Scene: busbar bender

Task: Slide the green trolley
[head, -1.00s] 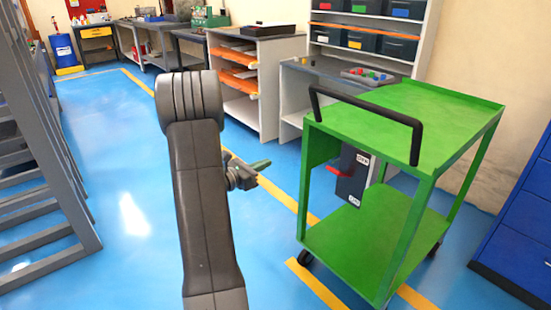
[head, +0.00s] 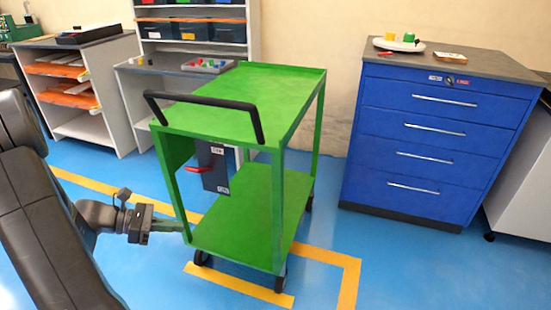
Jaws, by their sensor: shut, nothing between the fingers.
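The green trolley (head: 245,92) stands upright on the blue floor in the middle of the head view. It has a black handle (head: 205,103) on its near left side, a lower shelf (head: 255,205) and black castors. My gripper (head: 178,226) is shut and empty. It is at the trolley's left side, low down near the lower shelf's left corner and well below the handle. Its tip overlaps the trolley's left leg in the picture; I cannot tell whether they touch.
A blue drawer cabinet (head: 430,145) stands to the right, with open floor between it and the trolley. Shelving with dark bins (head: 192,31) and a unit with orange trays (head: 72,97) stand behind. Yellow floor lines (head: 348,285) run under and beside the trolley. A dark box with a red lever (head: 214,168) shows behind the trolley's legs.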

